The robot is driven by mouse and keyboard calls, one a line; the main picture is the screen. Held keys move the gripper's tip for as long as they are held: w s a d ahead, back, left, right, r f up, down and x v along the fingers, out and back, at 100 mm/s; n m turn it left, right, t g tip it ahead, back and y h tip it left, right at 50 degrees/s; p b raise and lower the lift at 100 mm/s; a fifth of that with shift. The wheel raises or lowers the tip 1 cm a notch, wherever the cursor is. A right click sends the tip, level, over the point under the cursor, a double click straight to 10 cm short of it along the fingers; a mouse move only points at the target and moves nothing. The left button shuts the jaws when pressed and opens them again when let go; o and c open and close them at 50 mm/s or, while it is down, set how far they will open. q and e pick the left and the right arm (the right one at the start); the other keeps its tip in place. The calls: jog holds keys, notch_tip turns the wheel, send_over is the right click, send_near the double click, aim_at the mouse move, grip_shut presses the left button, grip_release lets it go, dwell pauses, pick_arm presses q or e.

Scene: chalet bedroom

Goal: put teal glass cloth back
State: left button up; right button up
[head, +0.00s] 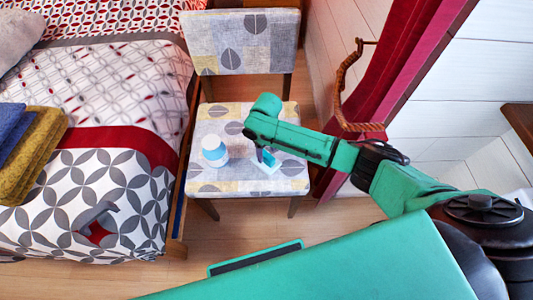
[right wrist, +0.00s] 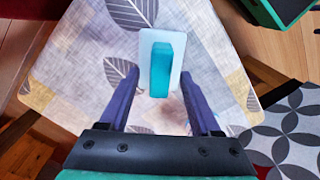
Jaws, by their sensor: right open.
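The teal glass cloth (head: 270,158) is a small folded teal block. It lies on a thin white rectangular piece (head: 267,169) on the patterned chair seat (head: 236,185). In the right wrist view the cloth (right wrist: 161,68) shows between my fingers, on the white piece (right wrist: 146,48). My right gripper (head: 262,155) points down at the seat, with its two purple fingers apart. My left gripper is not in view.
A white-capped bottle with a pale blue body (head: 214,150) stands on the seat to the left. The chair back (head: 243,40) rises behind. The bed (head: 130,75), with folded blue and mustard cloths, is at the left. A red curtain (head: 385,85) hangs at the right.

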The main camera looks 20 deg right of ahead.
aim_at(267, 155)
notch_tip(267, 155, up, 9)
jog(key=p, duration=0.1)
jog(key=shift+p, duration=0.3)
jog(key=shift+s, duration=0.1)
